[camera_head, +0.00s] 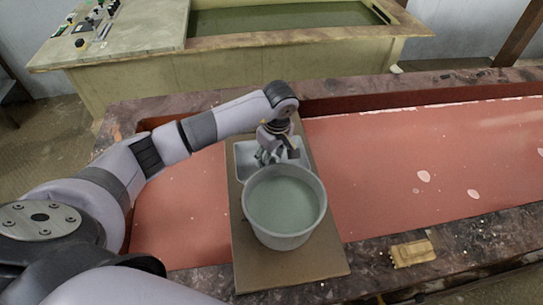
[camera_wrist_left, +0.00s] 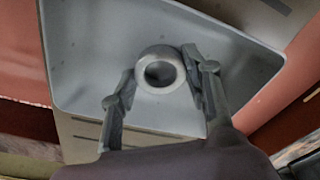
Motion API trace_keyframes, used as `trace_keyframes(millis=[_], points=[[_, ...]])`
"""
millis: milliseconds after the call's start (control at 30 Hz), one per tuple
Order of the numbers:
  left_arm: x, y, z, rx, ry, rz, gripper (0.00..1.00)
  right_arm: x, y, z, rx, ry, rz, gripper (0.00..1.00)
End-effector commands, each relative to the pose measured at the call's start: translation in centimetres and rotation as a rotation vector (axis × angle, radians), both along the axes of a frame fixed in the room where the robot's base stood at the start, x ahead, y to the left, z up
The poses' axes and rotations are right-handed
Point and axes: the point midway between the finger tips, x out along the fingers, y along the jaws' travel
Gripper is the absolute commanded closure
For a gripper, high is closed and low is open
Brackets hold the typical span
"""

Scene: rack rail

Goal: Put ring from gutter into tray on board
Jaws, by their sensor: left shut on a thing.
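A pale grey ring (camera_wrist_left: 160,51) shows in the left wrist view between the two fingers of my left gripper (camera_wrist_left: 160,72), which is shut on it. Behind the ring is the inside of the light grey tray (camera_wrist_left: 90,60); I cannot tell whether the ring touches its floor. In the head view my left gripper (camera_head: 270,156) points down over the tray (camera_head: 245,160), and the ring cannot be made out there. The tray sits on the brown board (camera_head: 300,270), which lies across the red gutter (camera_head: 390,160). My right gripper is not in view.
A round grey tub (camera_head: 250,222) stands on the board just in front of the tray, partly hiding it. A small tan block (camera_head: 413,252) lies on the gutter's near edge. A cream cabinet (camera_head: 140,75) with a basin stands behind. The gutter at right is mostly clear.

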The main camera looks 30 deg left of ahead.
Motion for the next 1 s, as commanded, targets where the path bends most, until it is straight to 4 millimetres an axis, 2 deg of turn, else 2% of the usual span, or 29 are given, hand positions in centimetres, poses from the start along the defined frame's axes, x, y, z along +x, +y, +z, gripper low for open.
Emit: trace_keyframes(millis=[67,100,400,800,833,1000], points=[[0.0,0.0,-0.3,0.001,-0.001,0.0,0.84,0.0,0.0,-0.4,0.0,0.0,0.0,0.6],[0.0,0.0,-0.3,0.001,-0.001,0.0,0.56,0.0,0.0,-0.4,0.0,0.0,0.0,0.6],[0.0,0.0,-0.2,0.0,0.0,0.0,0.36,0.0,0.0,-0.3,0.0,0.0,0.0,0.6],[0.0,0.0,0.3,0.0,-0.001,0.0,0.36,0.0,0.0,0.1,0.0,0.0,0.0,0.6],[0.1,-0.1,0.5,-0.001,-0.004,0.0,0.36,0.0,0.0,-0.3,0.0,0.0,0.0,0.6],[0.1,-0.4,3.6,-0.001,-0.008,-0.002,0.36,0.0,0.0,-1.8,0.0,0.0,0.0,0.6]])
